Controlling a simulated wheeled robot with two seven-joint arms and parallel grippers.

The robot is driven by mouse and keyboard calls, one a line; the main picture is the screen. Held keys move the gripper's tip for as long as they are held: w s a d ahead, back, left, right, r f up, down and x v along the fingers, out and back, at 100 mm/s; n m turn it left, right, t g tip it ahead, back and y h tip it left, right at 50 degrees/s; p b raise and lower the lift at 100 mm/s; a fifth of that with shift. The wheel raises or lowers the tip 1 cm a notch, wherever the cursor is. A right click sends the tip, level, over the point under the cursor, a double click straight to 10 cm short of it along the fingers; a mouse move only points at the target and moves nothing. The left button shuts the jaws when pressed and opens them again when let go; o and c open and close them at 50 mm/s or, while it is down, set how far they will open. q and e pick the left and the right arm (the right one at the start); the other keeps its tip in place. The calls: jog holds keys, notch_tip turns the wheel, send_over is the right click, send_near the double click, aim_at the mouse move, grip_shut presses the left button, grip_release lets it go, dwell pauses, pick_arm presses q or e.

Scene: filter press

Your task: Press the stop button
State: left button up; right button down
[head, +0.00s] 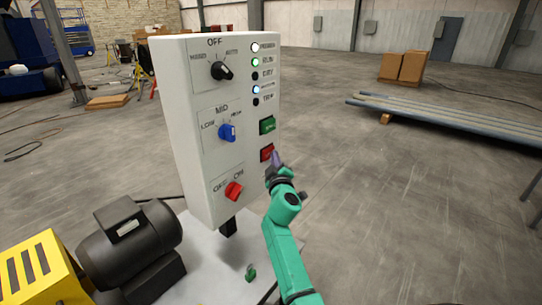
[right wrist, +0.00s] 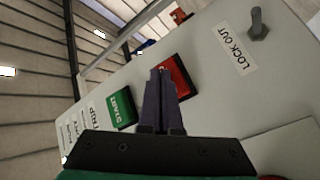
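The control box (head: 190,130) stands upright, with its button face turned to the right. The red stop button (head: 266,152) sits on that face just below the green start button (head: 267,125). My right gripper (head: 276,160) is at the red button, its fingers pointing toward the face. In the right wrist view, the fingers (right wrist: 160,75) are together with nothing between them. Their tips overlap part of the red button (right wrist: 180,78); whether they touch it I cannot tell. The green START button (right wrist: 122,108) is beside them. My left gripper is not in view.
The box also carries a black mode knob (head: 222,71), a blue speed knob (head: 228,132), a red off/on knob (head: 234,191) and indicator lamps. A black motor (head: 125,245) stands at lower left. A LOCK OUT label (right wrist: 236,50) is near the stop button. Open floor lies to the right.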

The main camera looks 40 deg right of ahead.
jog(key=shift+w+a+r, duration=0.1)
jog(key=shift+w, duration=0.15)
dwell(0.4)
jog(key=shift+s+d+p, duration=0.25)
jog(key=shift+s+p, duration=0.15)
jog(key=shift+s, duration=0.6)
jog(key=s, duration=0.1)
jog(key=s+d+p, duration=0.1)
jog(key=s, duration=0.1)
jog(key=s+p, duration=0.1)
jog(key=shift+s+d, duration=0.25)
jog(key=shift+s, duration=0.15)
